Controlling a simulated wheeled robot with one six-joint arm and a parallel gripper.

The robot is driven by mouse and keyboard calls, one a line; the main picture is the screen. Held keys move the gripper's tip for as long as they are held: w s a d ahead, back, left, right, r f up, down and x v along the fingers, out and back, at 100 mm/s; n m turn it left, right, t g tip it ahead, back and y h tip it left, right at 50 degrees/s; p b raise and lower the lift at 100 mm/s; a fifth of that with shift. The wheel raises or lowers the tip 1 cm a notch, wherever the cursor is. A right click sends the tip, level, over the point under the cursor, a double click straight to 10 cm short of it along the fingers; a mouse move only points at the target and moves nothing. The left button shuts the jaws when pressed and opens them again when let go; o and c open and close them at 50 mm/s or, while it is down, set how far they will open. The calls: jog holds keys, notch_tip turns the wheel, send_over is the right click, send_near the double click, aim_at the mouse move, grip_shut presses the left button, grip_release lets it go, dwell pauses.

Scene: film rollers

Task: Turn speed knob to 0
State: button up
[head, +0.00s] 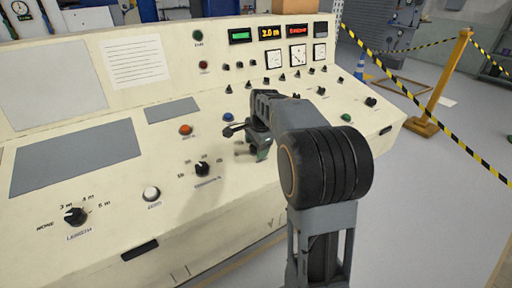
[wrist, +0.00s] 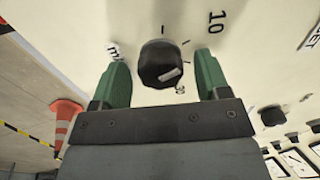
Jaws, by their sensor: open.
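In the wrist view my gripper (wrist: 162,76) is open, with one green finger on each side of a black round knob (wrist: 159,60). Small gaps show between the knob and both fingers. The knob's white pointer line slants across its lower right part. A printed 10 lies to its upper right and other partly hidden print lies at its left and below. I cannot read a name for this knob. In the head view my gripper (head: 258,150) is low over the sloping panel, and my arm hides the panel behind it.
The cream control panel (head: 125,175) also bears a length knob (head: 74,214), another black knob (head: 202,168), a white button (head: 151,193) and an orange button (head: 185,130). Several small switches and displays stand farther back. A yellow barrier post (head: 450,80) with striped tape stands at right.

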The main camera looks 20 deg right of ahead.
dwell(0.3)
jog(key=c, duration=0.9)
jog(key=shift+n, duration=0.3)
jog(key=n+p, duration=0.2)
jog(key=n, duration=0.2)
jog(key=n+p, duration=0.1)
jog(key=n, duration=0.4)
jog(key=shift+n, duration=0.3)
jog(key=o, duration=0.9)
